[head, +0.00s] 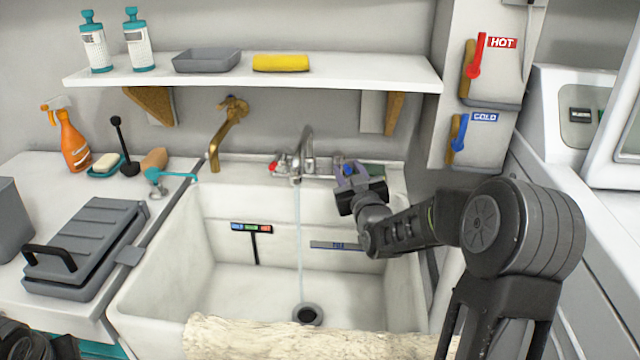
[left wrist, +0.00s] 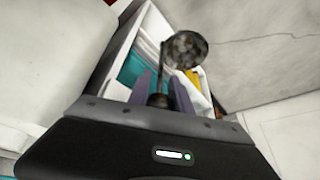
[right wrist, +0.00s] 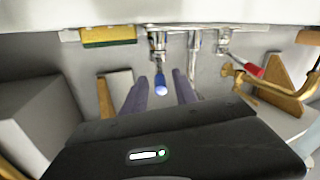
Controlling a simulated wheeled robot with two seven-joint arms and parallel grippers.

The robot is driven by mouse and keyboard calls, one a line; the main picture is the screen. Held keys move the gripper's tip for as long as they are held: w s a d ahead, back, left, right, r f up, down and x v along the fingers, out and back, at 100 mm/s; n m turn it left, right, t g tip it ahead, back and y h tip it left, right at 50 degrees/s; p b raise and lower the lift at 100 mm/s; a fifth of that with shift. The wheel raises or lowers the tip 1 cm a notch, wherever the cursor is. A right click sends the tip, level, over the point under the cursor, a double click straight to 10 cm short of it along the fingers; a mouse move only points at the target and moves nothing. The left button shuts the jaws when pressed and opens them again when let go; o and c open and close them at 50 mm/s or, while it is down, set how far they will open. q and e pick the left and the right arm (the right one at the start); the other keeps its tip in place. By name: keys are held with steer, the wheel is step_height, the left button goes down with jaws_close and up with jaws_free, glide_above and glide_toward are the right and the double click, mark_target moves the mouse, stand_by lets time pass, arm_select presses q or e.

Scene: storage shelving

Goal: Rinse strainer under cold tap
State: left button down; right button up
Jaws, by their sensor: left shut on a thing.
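The strainer (left wrist: 185,50) has a round dark mesh bowl and a thin handle. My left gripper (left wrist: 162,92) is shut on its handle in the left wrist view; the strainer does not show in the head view. A chrome tap (head: 306,145) stands behind the white sink (head: 160,270), and a thin water stream (head: 298,235) falls from its spout towards the drain (head: 307,314). My right gripper (head: 352,180) is at the tap's right side. Its fingers stand apart around the blue cold handle (right wrist: 161,85); contact is unclear. The red hot handle (head: 273,166) is on the left.
A brass spout (head: 228,130) is on the wall left of the tap. The left counter holds an orange spray bottle (head: 72,140) and a grey lidded case (head: 85,245).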

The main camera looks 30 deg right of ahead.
steer(key=v, duration=1.1)
steer(key=shift+s, duration=0.15)
steer(key=shift+r, duration=0.15)
